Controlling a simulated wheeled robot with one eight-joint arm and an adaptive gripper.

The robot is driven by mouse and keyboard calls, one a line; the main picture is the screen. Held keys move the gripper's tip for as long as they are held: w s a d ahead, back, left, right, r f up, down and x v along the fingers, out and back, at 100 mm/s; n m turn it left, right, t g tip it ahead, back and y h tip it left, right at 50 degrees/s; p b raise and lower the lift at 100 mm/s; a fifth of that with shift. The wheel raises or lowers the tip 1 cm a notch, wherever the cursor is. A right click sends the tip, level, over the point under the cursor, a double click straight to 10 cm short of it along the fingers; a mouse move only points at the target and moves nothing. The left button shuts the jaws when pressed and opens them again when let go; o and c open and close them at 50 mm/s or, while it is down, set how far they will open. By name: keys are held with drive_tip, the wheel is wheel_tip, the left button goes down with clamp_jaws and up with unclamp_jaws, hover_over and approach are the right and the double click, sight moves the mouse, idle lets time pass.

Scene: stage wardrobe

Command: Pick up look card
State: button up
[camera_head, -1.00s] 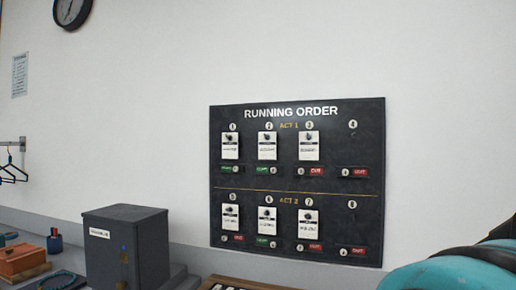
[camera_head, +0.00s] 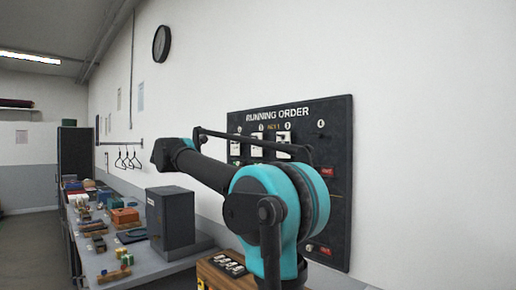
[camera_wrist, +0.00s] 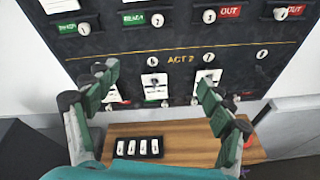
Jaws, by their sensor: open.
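The look cards are white cards hanging on the dark running order board (camera_head: 338,225). In the head view, the card under number 3 (camera_head: 284,145) shows above my arm, while most of the Act 2 row is hidden behind it. In the wrist view, my gripper (camera_wrist: 158,80) is open and empty in front of the Act 2 row. The card under number 6 (camera_wrist: 155,87) appears between its fingertips. The card under 7 (camera_wrist: 208,76) is partly covered by the right finger, and the card under 5 (camera_wrist: 114,94) by the left.
A wooden surface (camera_wrist: 185,132) below the board bears a black tray (camera_wrist: 117,149) with several small white pieces. A dark grey box (camera_head: 170,220) stands left of the board on a long, cluttered grey counter (camera_head: 150,272). Red and green tags hang on the board.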

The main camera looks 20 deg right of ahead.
drive_tip(key=w+a+r+n+t+h, duration=0.1)
drive_tip(key=a+r+n+h, duration=0.2)
drive_tip(key=r, duration=1.1)
approach(254, 136)
drive_tip(key=x, duration=0.5)
drive_tip(key=shift+n, duration=0.3)
drive_tip(key=shift+x, duration=2.65)
drive_tip(key=shift+w, duration=0.15)
drive_tip(key=c, duration=0.9)
